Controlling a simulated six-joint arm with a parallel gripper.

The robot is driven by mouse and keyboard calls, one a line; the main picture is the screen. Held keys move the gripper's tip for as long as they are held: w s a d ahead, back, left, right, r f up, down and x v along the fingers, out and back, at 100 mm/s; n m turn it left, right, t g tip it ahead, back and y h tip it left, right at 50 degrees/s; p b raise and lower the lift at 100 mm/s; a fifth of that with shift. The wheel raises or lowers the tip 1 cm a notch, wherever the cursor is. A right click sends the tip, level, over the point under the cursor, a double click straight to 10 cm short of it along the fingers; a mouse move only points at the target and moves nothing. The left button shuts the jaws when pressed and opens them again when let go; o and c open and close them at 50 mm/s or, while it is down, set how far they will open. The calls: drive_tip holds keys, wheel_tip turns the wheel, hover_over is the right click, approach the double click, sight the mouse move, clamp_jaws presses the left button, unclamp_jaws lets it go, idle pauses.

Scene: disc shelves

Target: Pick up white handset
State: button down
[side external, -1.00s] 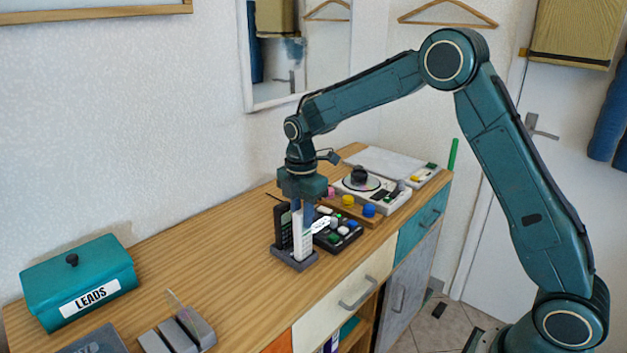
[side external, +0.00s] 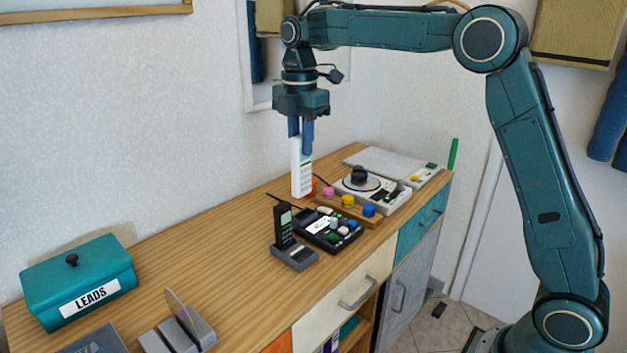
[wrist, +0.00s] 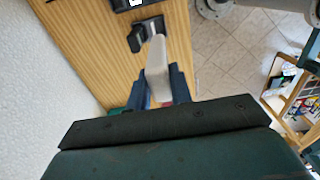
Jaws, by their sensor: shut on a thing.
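The white handset (side external: 301,172) hangs upright in my gripper (side external: 301,140), above the dresser top in the side external view. My gripper's blue fingers are shut on its upper part. The handset's keypad faces the camera side. In the wrist view the white handset (wrist: 157,65) lies between the two fingers (wrist: 160,85), and its far end points toward a dark dock. A black handset (side external: 283,226) stands in the grey dock (side external: 296,257) below and slightly left of the white one. The dock's front slot is empty.
A black button box (side external: 330,230) stands right of the dock. Coloured knobs (side external: 348,201) and a turntable-like mixer (side external: 370,190) are behind it. A teal LEADS box (side external: 78,280) and a grey disc rack (side external: 178,332) are at left. The dresser's middle is clear.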

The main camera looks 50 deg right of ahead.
drive_tip(key=shift+r, duration=0.7)
